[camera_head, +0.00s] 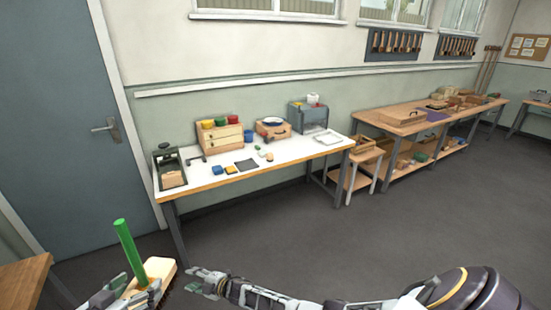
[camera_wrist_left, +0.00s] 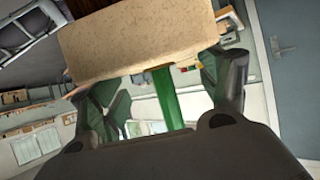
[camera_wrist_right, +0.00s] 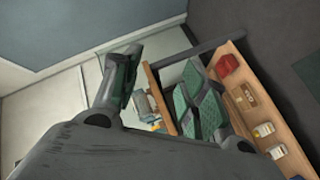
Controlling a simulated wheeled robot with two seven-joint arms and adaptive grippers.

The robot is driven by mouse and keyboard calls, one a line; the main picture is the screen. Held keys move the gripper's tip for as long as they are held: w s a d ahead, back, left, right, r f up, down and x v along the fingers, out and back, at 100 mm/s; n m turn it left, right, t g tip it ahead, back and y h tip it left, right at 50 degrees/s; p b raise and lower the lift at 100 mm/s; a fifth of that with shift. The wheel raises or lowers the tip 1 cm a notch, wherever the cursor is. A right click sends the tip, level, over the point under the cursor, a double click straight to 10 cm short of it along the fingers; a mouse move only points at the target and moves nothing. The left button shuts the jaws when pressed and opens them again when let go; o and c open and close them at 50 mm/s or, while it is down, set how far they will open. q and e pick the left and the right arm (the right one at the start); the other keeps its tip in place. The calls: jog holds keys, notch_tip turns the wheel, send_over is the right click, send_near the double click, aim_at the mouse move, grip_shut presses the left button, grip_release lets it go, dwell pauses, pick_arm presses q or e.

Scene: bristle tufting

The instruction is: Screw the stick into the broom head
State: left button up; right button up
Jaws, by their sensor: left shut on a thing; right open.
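The broom head (camera_head: 160,269) is a pale wooden block at the lower left of the head view. It fills the top of the left wrist view (camera_wrist_left: 140,45), with dark bristles on its far side. The green stick (camera_head: 127,250) stands out of the block, tilted slightly left; its lower end is hidden, so I cannot tell how deep it sits. My left gripper (camera_head: 128,292) is shut on the broom head, with a finger on either side. My right gripper (camera_head: 207,281) is open and empty, just right of the broom head; its spread fingers show in the right wrist view (camera_wrist_right: 160,88).
A white-topped workbench (camera_head: 235,185) with boxes, coloured bins and small blocks stands against the wall. A wooden bench (camera_head: 400,118) is farther right. A wooden table corner (camera_head: 22,282) is at lower left, near a blue door (camera_head: 60,110). The floor (camera_head: 300,230) between is clear.

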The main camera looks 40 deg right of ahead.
jog(key=s+d+f+m+g+h, duration=0.25)
jog(key=s+d+f+m, duration=0.3)
jog(key=s+f, duration=0.75)
jog(key=s+d+f+m+g+h, duration=0.2)
jog(key=s+d+f+m+h, duration=0.3)
jog(key=s+f, duration=0.7)
jog(key=s+d+f+m+g, duration=0.1)
jog(key=s+d+f+g, duration=0.1)
jog(key=s, duration=1)
jog(key=s+d+f+m+g, duration=0.2)
jog(key=s+f, duration=0.3)
jog(key=s, duration=0.7)
jog(key=s+d+f+m+g, duration=0.2)
jog(key=s+d+f+g, duration=0.1)
jog(key=s, duration=0.9)
jog(key=shift+d+f+h, duration=0.35)
jog(key=shift+d+f, duration=0.15)
jog(key=shift+f, duration=0.2)
jog(key=shift+w, duration=0.15)
